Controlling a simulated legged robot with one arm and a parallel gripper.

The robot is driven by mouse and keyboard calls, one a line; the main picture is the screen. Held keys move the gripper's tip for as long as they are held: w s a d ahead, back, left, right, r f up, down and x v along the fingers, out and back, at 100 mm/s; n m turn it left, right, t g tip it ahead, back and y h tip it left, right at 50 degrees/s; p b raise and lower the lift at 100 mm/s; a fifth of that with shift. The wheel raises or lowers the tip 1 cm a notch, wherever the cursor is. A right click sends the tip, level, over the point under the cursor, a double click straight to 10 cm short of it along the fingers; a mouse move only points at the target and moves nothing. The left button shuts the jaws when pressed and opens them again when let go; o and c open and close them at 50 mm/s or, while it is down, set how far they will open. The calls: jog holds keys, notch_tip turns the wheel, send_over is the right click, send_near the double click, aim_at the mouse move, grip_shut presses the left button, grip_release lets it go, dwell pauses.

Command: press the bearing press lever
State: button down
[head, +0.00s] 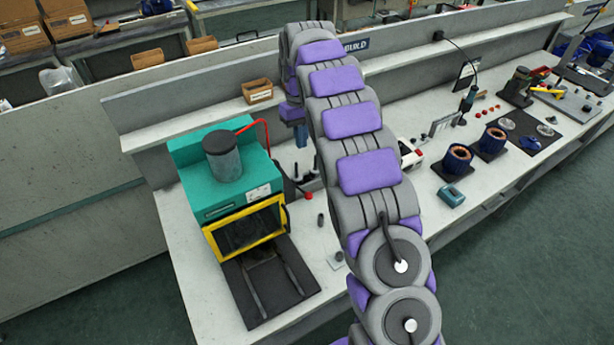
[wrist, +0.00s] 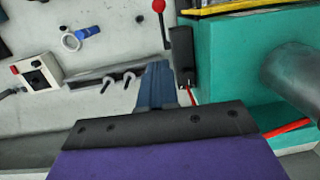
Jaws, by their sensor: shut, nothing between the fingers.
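The bearing press (head: 195,165) is a green box with a grey cylinder on top and a yellow-framed front at the left of the bench. Its lever, a thin dark rod with a red knob (head: 308,196), sticks out from its right side. In the wrist view the red knob (wrist: 158,6) is at the top, its rod running down to a dark block beside the green body (wrist: 235,50). My gripper (wrist: 158,66) is shut and empty, its fingertips apart from the knob and left of the dark block. In the head view my arm partly hides the gripper.
A red hose (head: 262,124) curves from the press top. A small cardboard box (head: 257,91) stands on the shelf behind. In the wrist view a white box (wrist: 38,72), a blue part (wrist: 88,32) and small hooked pieces lie left. Blue-wound parts (head: 457,158) stand right of my arm.

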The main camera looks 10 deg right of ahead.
jog(key=shift+a, duration=0.15)
jog(key=b, duration=0.1)
send_over(302, 190)
jog(key=w, duration=0.1)
notch_tip(302, 190, down, 11)
jog(key=shift+s+d+f, duration=0.25)
jog(key=shift+s+f, duration=0.05)
jog(key=shift+s, duration=0.25)
jog(key=shift+s+d+f, duration=0.2)
jog(key=shift+s+f, duration=0.05)
jog(key=shift+s, duration=0.3)
